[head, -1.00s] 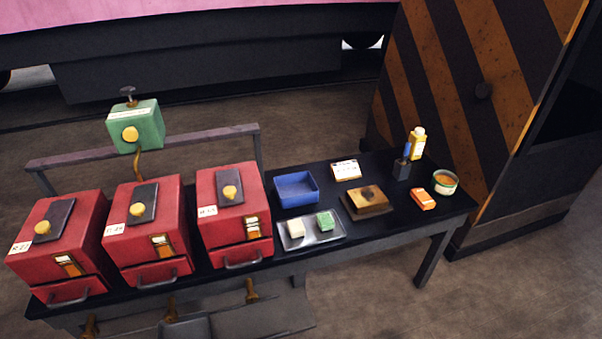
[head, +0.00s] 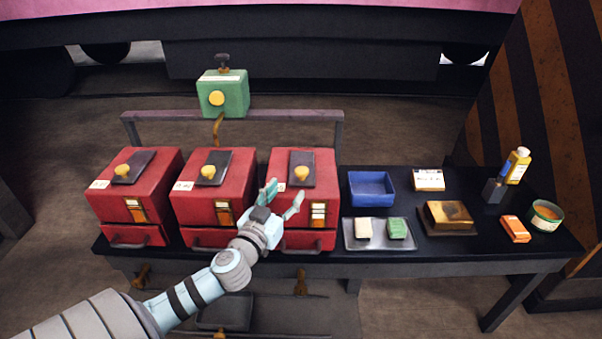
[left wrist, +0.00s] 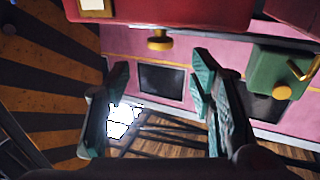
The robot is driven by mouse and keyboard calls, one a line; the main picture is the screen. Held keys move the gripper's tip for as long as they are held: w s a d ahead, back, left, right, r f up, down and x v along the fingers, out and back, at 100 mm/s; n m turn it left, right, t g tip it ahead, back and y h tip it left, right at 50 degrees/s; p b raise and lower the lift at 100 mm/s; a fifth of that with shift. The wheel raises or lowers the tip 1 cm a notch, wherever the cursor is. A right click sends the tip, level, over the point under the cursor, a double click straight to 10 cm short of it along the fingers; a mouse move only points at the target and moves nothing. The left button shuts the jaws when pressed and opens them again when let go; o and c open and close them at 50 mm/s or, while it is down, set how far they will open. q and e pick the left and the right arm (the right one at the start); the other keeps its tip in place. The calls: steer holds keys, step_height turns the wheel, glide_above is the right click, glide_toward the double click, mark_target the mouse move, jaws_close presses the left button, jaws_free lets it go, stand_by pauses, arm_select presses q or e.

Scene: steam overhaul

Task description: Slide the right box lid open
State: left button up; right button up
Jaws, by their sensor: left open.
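Three red boxes stand in a row on the dark table. The right red box (head: 325,190) has a dark lid plate (head: 302,158) on top with a yellow knob (head: 301,173). The lid looks closed. My left gripper (head: 284,193) is open and empty, in front of the right box's left part and just short of the knob; I cannot tell whether it touches the box. My right gripper is not in view.
The middle box (head: 215,195) and left box (head: 130,190) stand to the left. A green box (head: 223,95) sits behind, above a rail (head: 280,116).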

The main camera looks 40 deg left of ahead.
mark_target(299, 175)
arm_select(q)
steer(key=p+x, duration=0.1)
steer(key=x, duration=0.9)
steer(key=shift+w, duration=0.3)
jaws_close()
